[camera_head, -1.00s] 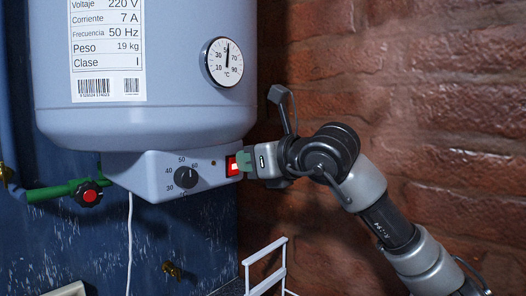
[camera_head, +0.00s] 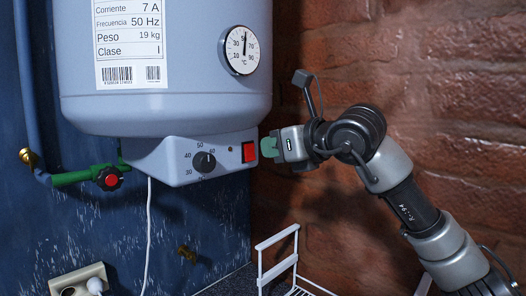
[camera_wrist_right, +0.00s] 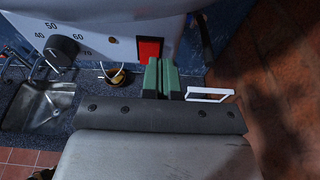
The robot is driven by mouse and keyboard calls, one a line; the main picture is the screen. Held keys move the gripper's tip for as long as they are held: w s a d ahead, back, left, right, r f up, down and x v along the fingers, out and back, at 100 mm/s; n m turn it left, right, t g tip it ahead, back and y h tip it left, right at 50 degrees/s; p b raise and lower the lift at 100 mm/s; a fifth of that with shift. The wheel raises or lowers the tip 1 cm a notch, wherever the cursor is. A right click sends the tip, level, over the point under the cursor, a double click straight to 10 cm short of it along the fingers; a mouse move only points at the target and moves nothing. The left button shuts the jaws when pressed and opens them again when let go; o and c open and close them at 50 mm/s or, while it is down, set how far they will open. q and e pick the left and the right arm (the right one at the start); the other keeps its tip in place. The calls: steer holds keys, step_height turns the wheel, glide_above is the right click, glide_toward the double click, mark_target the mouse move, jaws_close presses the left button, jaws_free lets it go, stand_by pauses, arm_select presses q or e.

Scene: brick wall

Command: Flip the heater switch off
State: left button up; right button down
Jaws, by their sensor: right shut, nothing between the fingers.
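The heater (camera_head: 165,110) hangs on the blue wall, with a control box (camera_head: 170,172) under its tank. The red heater switch (camera_head: 249,151) is on the right part of the box's front, right of the dial (camera_head: 204,161). It looks plain dark red, without a bright glow. My right gripper (camera_head: 272,149) is shut and empty, just right of the switch, with a small gap in the head view. My left gripper is not in view.
A brick wall (camera_head: 440,70) stands close behind my right arm. A round thermometer (camera_head: 240,50) is on the tank. A green pipe with a red-black valve (camera_head: 109,179) is at left. A white rack (camera_head: 278,262) and, in the wrist view, a sink (camera_wrist_right: 48,108) are below.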

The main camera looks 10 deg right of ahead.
arm_select(q)
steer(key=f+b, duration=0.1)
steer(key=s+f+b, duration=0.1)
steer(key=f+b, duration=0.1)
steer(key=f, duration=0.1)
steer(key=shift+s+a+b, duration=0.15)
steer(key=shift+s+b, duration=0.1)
steer(key=shift+b, duration=0.1)
arm_select(e)
steer(key=r+v, duration=0.2)
steer(key=v, duration=0.9)
steer(key=shift+s+a, duration=0.15)
steer(key=shift+a, duration=0.1)
steer(key=shift+s, duration=0.1)
